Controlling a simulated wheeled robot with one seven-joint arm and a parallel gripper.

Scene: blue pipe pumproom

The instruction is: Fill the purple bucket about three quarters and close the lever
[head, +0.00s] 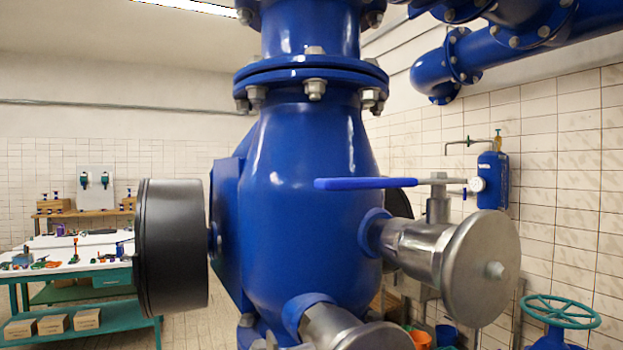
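No purple bucket shows in the head view. A long lever with a blue handle (365,184) lies level above a steel ball valve (416,250), which juts right from the big blue pipe body. The lever points left, across the front of the pipe body. I cannot tell whether this is the task's lever. A small wall tap (470,142) with a thin spout stands above a blue tank (493,182) at the right. No water is seen flowing. My gripper is not in view.
The large blue pipe body (310,150) fills the middle, with a black round cover (172,248) on its left. An orange bucket (420,338) and a blue bucket (446,334) stand low behind it. A green handwheel (558,311) is at lower right. A cluttered worktable (60,268) stands left.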

